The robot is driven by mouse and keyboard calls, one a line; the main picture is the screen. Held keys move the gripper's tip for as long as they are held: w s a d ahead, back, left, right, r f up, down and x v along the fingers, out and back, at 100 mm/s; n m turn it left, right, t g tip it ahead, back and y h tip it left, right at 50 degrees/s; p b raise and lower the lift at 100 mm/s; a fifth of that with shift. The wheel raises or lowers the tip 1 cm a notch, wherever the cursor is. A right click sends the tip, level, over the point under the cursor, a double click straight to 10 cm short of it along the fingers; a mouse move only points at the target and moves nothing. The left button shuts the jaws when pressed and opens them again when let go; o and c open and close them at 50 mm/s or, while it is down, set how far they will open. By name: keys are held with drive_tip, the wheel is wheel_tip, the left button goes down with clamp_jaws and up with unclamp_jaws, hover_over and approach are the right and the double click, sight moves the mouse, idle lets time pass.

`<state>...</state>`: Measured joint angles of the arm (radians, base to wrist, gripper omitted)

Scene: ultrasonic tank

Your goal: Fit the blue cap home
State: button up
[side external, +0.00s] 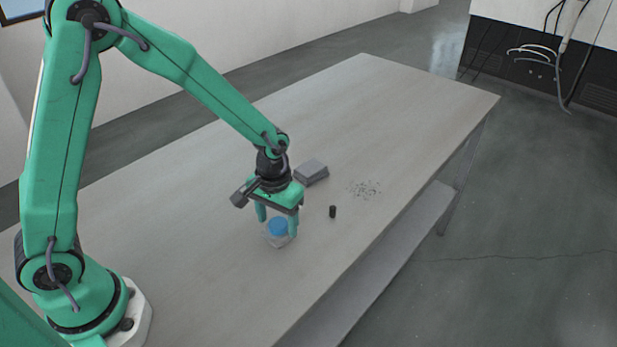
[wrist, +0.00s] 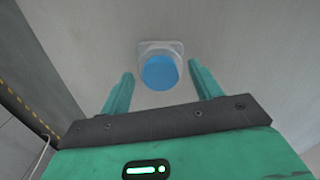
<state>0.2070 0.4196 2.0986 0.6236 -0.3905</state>
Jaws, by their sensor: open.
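The blue cap (side external: 278,225) is a round disc on top of a clear, squarish container (side external: 278,240) standing on the table. In the wrist view the blue cap (wrist: 160,72) covers most of the clear container (wrist: 174,47), whose pale rim shows mainly on the far side. I cannot tell how deep the cap sits. My gripper (side external: 277,228) points down over the container with its green fingers apart, one on each side. In the wrist view my gripper (wrist: 160,80) is open, with gaps between both fingers and the cap.
A grey block (side external: 311,172) lies on the table behind my gripper. A small black cylinder (side external: 333,211) stands to the right, with scattered dark bits (side external: 365,188) beyond it. The table (side external: 400,100) is clear toward the far end; its long edge runs at the right.

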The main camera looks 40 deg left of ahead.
drive_tip(key=shift+r, duration=3.9)
drive_tip(key=shift+s+a+r, duration=0.1)
drive_tip(key=shift+r, duration=0.15)
drive_tip(key=s+a+r+m+t, duration=0.1)
drive_tip(key=s+a+r+t, duration=0.1)
drive_tip(key=s+a+r, duration=0.2)
drive_tip(key=s+a+r+m+t, duration=0.1)
drive_tip(key=s+a+r+t, duration=0.2)
drive_tip(key=s+r, duration=0.6)
drive_tip(key=shift+s+a+r+t, duration=0.3)
drive_tip(key=shift+s+a+r, duration=0.1)
drive_tip(key=shift+s, duration=0.75)
